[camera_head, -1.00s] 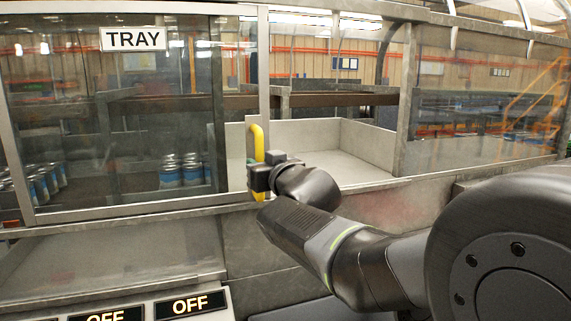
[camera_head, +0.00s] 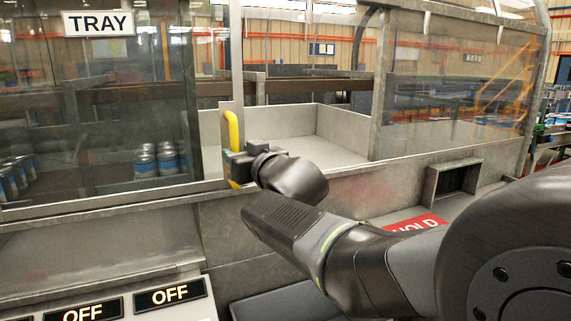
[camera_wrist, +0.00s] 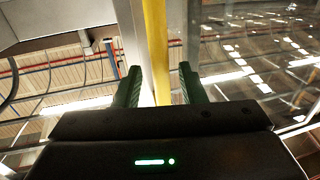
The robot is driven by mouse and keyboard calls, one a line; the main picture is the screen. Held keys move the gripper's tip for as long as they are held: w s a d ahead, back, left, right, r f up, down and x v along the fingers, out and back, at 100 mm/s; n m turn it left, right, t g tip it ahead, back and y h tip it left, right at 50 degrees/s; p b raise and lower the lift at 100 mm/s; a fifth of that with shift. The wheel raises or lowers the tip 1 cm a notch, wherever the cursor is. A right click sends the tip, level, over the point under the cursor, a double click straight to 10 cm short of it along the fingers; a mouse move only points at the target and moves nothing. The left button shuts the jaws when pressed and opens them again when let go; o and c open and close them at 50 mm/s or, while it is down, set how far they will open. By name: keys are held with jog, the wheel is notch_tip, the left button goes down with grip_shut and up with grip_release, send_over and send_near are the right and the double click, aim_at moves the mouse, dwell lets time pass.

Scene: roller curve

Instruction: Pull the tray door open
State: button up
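The tray door (camera_head: 90,110) is a metal-framed glass panel with a TRAY sign (camera_head: 98,23) at the left of the head view. Its yellow bar handle (camera_head: 233,130) is upright near the door's right edge. My gripper (camera_head: 232,160) is at the handle's lower part and hides some of it. In the wrist view, the yellow handle (camera_wrist: 157,50) runs between the two green fingers of my gripper (camera_wrist: 161,85). The fingers are apart, with a gap seen beside the handle. To the right of the door, the opening shows a pale metal tray (camera_head: 345,128).
Blue-and-white cans (camera_head: 158,160) stand behind the glass. A metal post (camera_head: 382,90) and a second glass panel (camera_head: 455,90) bound the opening at right. A panel with OFF labels (camera_head: 170,294) and a red HOLD label (camera_head: 418,223) lie below.

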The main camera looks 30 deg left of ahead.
jog(key=p+v, duration=0.2)
jog(key=v, duration=0.9)
jog(key=b+x, duration=0.2)
jog(key=x, duration=1.2)
jog(key=shift+d, duration=0.1)
